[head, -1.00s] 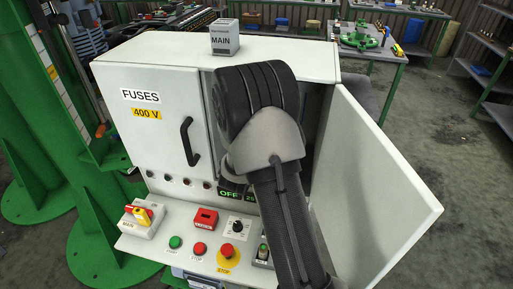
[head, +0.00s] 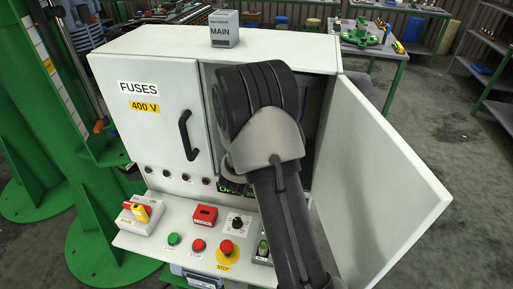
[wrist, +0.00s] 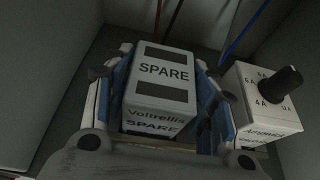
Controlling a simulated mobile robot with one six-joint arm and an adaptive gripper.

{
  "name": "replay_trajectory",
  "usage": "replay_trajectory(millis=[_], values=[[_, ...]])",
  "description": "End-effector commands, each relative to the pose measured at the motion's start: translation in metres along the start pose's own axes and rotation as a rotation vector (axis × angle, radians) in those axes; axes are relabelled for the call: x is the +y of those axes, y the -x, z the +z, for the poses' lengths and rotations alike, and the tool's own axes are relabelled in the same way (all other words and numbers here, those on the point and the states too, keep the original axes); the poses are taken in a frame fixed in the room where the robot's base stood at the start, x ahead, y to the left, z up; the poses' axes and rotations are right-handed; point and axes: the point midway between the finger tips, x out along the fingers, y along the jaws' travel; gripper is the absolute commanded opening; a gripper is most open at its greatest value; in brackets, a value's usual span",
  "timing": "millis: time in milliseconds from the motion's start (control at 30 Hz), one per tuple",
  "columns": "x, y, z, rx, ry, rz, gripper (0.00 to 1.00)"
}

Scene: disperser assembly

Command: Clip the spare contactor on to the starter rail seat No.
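The spare contactor (wrist: 163,72) is a pale box marked SPARE on its top and Voltrellis SPARE on its near side. It fills the middle of the wrist view. My gripper (wrist: 168,85) has its blue-padded fingers against the box's left and right sides, shut on it. Some of the right finger's contact is in shadow. In the head view my arm reaches into the open right half of the white cabinet (head: 260,45), hiding the gripper and contactor. A pale strip, perhaps the starter rail (wrist: 262,148), shows low in the wrist view; its seats are hidden.
A pale unit with a black dial (wrist: 262,103) stands close right of my gripper. Grey cabinet walls and red and blue wires (wrist: 240,32) lie behind. In the head view the open door (head: 380,165) is right of my arm; the control panel (head: 190,225) is below.

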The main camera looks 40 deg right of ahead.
Motion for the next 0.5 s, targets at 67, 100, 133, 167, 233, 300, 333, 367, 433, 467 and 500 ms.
replay_trajectory(millis=[67, 100, 133, 167, 233, 300, 333, 367, 433, 467, 500], values=[[0.0000, 0.0002, 0.0004, 0.000, 0.000, 0.000, 0.59], [0.0000, 0.0002, 0.0003, 0.000, 0.000, 0.000, 0.62], [0.0000, 0.0002, 0.0003, 0.000, 0.000, 0.000, 0.64], [0.0000, 0.0002, 0.0002, 0.001, 0.000, 0.000, 0.66], [-0.0001, 0.0002, 0.0000, 0.001, 0.000, 0.000, 0.71], [-0.0001, 0.0002, -0.0001, 0.001, 0.000, 0.000, 0.71], [-0.0001, 0.0002, -0.0002, 0.001, 0.000, 0.000, 0.71], [-0.0001, 0.0002, -0.0002, 0.001, 0.000, 0.000, 0.71], [-0.0001, 0.0002, -0.0003, 0.002, 0.000, 0.000, 0.71], [-0.0001, 0.0002, -0.0003, 0.002, 0.000, 0.000, 0.71], [-0.0003, 0.0003, -0.0015, 0.004, 0.001, 0.000, 0.71]])
